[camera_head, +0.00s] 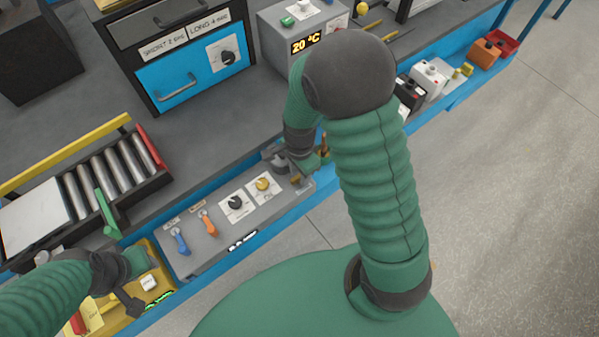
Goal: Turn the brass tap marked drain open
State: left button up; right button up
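My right gripper (300,168) reaches down over the right end of the grey control panel (200,245). Small brass-coloured parts show beside it, one at the panel's end (296,181) and one just right of the gripper (323,146). I cannot tell which is the drain tap, and no drain marking is readable. My own forearm and gripper hide much of that spot, so contact and finger opening cannot be told. My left gripper (128,290) hangs over the yellow box (155,262) at lower left; its finger opening is unclear.
The panel carries a blue lever (180,241), an orange lever (209,224), a black knob (236,203) and a yellow knob (263,185). A roller rack (110,180) stands at left. A blue drawer cabinet (180,85) and a 20 °C unit (285,40) stand behind.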

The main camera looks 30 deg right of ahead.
jog(key=shift+a+r, duration=0.1)
jog(key=shift+a, duration=0.1)
jog(key=c, duration=0.4)
jog(key=shift+a, duration=0.3)
grip_shut()
pick_arm(q)
jog(key=shift+a, duration=0.4)
jog(key=shift+s+d, duration=0.1)
pick_arm(e)
jog(key=shift+d, duration=0.15)
